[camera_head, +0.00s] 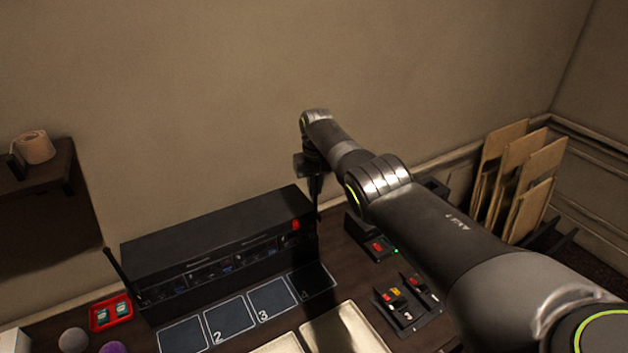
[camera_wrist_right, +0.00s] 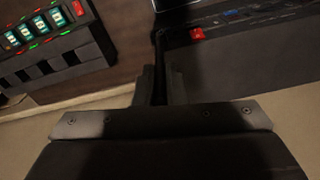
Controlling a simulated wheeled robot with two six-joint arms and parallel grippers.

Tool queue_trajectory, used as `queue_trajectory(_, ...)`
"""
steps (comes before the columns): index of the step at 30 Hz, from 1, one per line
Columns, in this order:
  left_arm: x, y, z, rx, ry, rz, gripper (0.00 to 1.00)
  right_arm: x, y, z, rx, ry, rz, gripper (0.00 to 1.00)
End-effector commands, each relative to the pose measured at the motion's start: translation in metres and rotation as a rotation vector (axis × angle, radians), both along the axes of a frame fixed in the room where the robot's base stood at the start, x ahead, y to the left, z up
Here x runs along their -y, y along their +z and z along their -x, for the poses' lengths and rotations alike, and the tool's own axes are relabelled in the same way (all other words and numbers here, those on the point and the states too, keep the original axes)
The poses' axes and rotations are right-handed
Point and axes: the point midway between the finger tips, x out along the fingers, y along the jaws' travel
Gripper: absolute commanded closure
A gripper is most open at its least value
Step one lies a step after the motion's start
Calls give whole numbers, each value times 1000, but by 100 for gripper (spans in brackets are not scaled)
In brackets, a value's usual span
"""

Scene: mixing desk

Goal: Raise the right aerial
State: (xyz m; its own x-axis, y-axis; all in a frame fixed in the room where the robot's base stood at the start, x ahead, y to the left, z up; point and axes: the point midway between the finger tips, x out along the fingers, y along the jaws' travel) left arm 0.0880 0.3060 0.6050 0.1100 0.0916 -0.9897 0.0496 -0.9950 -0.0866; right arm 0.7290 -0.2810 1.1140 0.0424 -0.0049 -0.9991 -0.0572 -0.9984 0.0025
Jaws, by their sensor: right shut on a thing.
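A long black rack unit (camera_head: 215,240) stands against the wall at the back of the desk; its front corner also shows in the right wrist view (camera_wrist_right: 240,60). The left aerial (camera_head: 122,268) is a thin black rod leaning outward at the unit's left end. My right gripper (camera_head: 316,182) is at the unit's right end and points down. In the right wrist view its dark fingers (camera_wrist_right: 160,85) are close together. It is shut on the right aerial, which is mostly hidden by the fingers and hard to tell from them. My left gripper is out of view.
A red button (camera_head: 295,225) is on the unit's front right. Numbered pads (camera_head: 230,318) lie before it. A red tray (camera_head: 111,312) is at left. Small black modules (camera_head: 410,305) stand at right below my arm. Cardboard sheets (camera_head: 520,170) lean in the back right corner.

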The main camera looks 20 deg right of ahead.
Motion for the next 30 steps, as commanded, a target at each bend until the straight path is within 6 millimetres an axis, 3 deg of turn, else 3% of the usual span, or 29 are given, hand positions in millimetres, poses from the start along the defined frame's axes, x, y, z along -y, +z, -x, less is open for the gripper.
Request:
queue_trajectory(11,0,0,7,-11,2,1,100,0,-2,2,-7,0,1,100)
queue_trajectory(12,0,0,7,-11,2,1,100,0,-2,2,-7,0,1,88)
queue_trajectory(17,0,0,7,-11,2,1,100,0,-1,1,-6,0,1,67)
queue_trajectory(30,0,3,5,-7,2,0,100,0,9,0,-3,0,0,67)
